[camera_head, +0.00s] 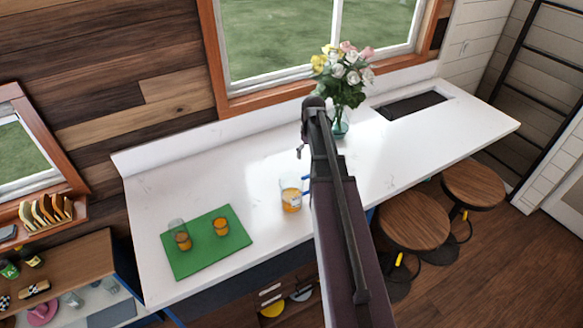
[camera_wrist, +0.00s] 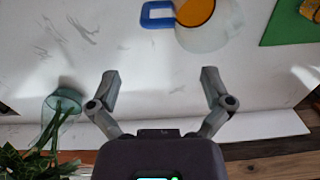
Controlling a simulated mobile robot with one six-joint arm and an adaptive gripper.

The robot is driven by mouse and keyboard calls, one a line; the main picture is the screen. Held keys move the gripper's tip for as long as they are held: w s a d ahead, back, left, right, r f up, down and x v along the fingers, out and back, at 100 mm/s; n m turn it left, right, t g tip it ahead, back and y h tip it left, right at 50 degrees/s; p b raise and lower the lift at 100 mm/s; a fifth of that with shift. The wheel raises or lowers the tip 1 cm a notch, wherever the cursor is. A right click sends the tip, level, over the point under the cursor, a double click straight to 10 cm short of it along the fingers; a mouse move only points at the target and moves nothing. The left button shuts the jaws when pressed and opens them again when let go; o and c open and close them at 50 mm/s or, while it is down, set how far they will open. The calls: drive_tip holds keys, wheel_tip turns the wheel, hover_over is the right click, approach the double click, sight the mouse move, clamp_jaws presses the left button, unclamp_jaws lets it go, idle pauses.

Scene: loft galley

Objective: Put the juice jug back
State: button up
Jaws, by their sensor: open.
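The juice jug (camera_head: 291,199) is clear, with orange juice in it. It stands on the white counter, just left of my arm, in the head view. In the wrist view the jug (camera_wrist: 208,38) is at the top, cut off by the frame edge, with its blue handle (camera_wrist: 149,15) pointing left. My gripper (camera_wrist: 160,82) is open and empty, its fingers spread wide over the counter. The jug is apart from the fingers, above them in the picture.
A green mat (camera_head: 190,268) with two juice glasses lies left of the jug. A flower vase (camera_head: 340,130) stands near the window; the vase (camera_wrist: 64,101) is close left of my gripper. A dark sink (camera_head: 412,105) is at right. Stools (camera_head: 414,220) stand below the counter edge.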

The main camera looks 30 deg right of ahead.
drive_tip(key=s+a, duration=0.4)
drive_tip(key=a, duration=0.4)
drive_tip(key=s+a, duration=0.5)
drive_tip(key=a, duration=0.4)
drive_tip(key=s+a, duration=0.4)
drive_tip(key=a, duration=0.5)
drive_tip(key=shift+s+a, duration=0.15)
drive_tip(key=shift+s, duration=0.1)
drive_tip(key=shift+s, duration=0.1)
